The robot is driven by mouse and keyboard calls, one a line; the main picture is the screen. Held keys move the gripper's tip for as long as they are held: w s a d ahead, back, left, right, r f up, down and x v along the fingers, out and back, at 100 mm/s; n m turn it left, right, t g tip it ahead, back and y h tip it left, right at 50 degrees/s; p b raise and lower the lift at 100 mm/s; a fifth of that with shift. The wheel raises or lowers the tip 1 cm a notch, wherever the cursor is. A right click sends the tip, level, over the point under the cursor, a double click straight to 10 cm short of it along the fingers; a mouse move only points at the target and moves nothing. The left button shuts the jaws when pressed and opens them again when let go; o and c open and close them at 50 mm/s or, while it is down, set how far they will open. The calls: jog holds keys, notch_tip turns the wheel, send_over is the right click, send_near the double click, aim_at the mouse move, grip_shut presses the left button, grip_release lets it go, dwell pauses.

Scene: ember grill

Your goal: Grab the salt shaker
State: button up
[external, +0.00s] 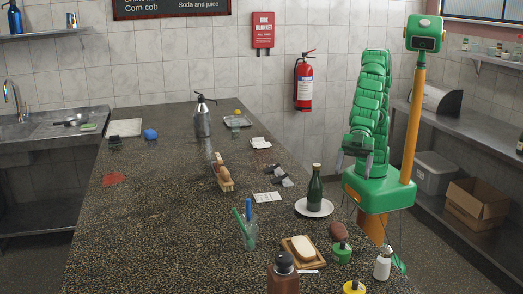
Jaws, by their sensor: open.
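I cannot make out for sure which thing is the salt shaker. A small white bottle-like container (383,265) with a greyish top stands at the counter's near right edge and may be it. My gripper (354,162) hangs from the folded green arm at the counter's right side. It is open and empty, well away from these containers, which lie nearer the camera.
The speckled counter (150,220) is largely bare at left.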

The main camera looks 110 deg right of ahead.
jog(key=s+a+n+g+y, duration=0.1)
jog(key=s+a+y, duration=0.15)
jog(key=a, duration=0.35)
jog(key=s+a+n+y, duration=0.1)
jog(key=s+a, duration=0.3)
jog(key=a, duration=0.2)
send_near(385, 262)
jog(key=a, duration=0.2)
jog(key=shift+w+d+f+x, duration=0.1)
jog(key=shift+x, duration=1.2)
jog(key=shift+w+d+f+x, duration=0.1)
jog(key=shift+x, duration=1.25)
jog(key=shift+w+d+f+x, duration=0.1)
jog(key=shift+w+x, duration=0.05)
jog(key=shift+x, duration=1.15)
jog(key=shift+c, duration=0.2)
jog(key=shift+h, duration=0.25)
jog(key=c, duration=1.2)
